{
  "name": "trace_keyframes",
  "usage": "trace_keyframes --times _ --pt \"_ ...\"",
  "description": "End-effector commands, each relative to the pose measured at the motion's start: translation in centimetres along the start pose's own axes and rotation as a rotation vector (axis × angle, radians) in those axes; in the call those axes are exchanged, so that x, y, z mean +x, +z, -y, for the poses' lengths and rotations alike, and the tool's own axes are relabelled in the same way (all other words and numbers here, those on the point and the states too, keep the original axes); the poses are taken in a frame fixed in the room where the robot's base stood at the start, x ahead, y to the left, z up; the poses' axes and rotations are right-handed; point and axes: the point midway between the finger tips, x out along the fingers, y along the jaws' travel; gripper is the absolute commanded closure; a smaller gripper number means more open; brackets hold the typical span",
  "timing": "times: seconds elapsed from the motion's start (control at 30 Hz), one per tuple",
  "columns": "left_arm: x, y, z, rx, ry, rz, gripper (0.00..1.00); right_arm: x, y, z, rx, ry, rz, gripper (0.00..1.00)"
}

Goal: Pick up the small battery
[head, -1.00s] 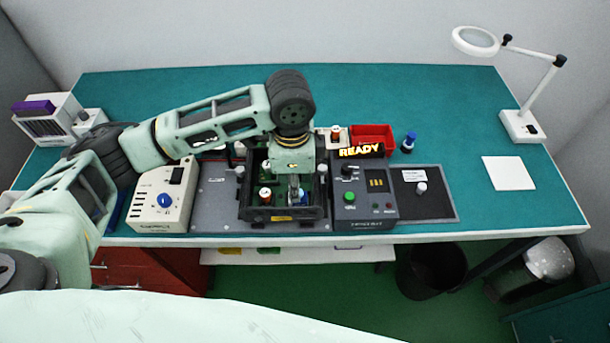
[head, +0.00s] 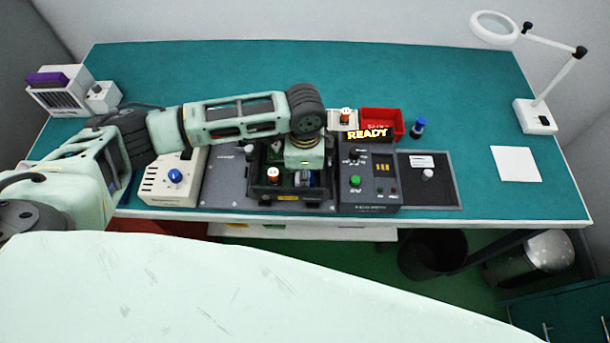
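My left gripper (head: 305,179) points down into the black open-topped rack unit (head: 290,204) at the front of the bench. Its fingers are small and mostly hidden by the wrist and the unit's walls, so I cannot tell whether they are open or shut. A similar orange-topped cylinder (head: 346,115) stands on a pale block behind. I cannot tell which is the small battery. My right gripper is not in view.
A beige box with a blue knob (head: 174,176) stands left of the unit. A control box with a green button (head: 355,181) stands right, below the READY sign (head: 367,135). A red bin (head: 397,115) and blue-topped bottle (head: 418,128) are behind.

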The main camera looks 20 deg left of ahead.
Motion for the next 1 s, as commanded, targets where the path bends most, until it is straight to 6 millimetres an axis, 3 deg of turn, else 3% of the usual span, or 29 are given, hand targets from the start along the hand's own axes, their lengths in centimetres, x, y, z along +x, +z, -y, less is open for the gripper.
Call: trace_keyframes --times 0.07,0.4,0.77,1.0 --pt "0.0 0.0 0.0 0.0 0.0 0.0 0.7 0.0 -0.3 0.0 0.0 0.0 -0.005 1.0" --pt "-0.1 0.0 0.0 0.0 -0.001 0.0 0.99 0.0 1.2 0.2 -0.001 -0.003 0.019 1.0" --pt "-0.3 0.0 0.1 -0.001 -0.002 -0.001 1.0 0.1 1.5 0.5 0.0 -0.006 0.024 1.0" --pt "-2.6 -0.1 0.1 -0.001 -0.004 -0.003 1.0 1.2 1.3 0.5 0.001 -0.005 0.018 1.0"
